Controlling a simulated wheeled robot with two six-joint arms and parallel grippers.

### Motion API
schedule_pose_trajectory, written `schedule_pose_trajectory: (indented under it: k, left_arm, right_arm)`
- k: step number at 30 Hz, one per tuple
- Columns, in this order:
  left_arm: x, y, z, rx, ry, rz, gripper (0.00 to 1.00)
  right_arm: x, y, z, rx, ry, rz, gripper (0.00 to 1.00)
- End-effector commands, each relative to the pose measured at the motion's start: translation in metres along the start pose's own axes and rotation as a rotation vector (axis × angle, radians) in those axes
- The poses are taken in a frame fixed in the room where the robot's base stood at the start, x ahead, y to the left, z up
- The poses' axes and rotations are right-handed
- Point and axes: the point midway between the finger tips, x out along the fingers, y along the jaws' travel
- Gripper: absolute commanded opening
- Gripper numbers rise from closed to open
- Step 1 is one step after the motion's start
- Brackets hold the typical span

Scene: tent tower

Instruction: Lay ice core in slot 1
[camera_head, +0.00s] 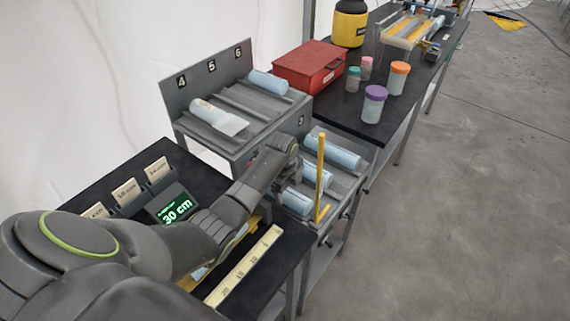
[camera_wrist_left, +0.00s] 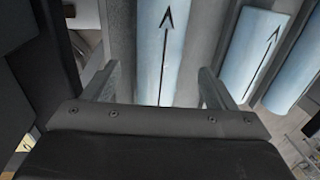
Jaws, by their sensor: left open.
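Pale blue ice cores lie in the lower tier of a grey rack (camera_head: 352,183): a far one (camera_head: 337,149), a middle one (camera_head: 317,175) and a near one (camera_head: 296,201). My left gripper (camera_wrist_left: 160,82) is open above the lower tier's near side, beside my wrist in the head view. In the left wrist view a core with a black arrow (camera_wrist_left: 163,45) shows between its fingers, with no clear contact. A second arrowed core (camera_wrist_left: 252,45) lies to the right. The slot 1 label is hidden; label 3 (camera_head: 300,121) shows. My right gripper is out of view.
The upper tier, labelled 4, 5, 6 (camera_head: 211,66), holds a blue core (camera_head: 268,82) and a white-ended one (camera_head: 217,117). A yellow post (camera_head: 321,170) stands at the lower tier. A ruler (camera_head: 245,266) and a "30 cm" display (camera_head: 176,211) are nearer. A red case (camera_head: 309,67) stands behind.

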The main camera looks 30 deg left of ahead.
Motion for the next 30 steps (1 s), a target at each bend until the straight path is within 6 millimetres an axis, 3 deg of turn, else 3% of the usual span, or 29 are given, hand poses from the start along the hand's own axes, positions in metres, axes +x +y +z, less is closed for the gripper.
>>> schedule_pose_trajectory:
  k: [12, 18, 23, 30]
  left_arm:
    - [-0.082, -0.001, 0.001, 0.001, -0.003, -0.006, 0.79]
    - [-0.114, -0.001, 0.001, 0.001, -0.002, -0.003, 0.79]
    - [-0.126, 0.0, 0.0, 0.001, 0.0, -0.002, 0.79]
    - [-0.128, 0.0, 0.0, 0.0, 0.0, 0.0, 0.79]
  right_arm:
    - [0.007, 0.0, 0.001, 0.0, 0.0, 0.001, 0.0]
    - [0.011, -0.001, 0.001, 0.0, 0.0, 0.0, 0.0]
    - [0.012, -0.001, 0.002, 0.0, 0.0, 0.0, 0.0]
    - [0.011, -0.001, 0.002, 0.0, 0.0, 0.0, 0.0]
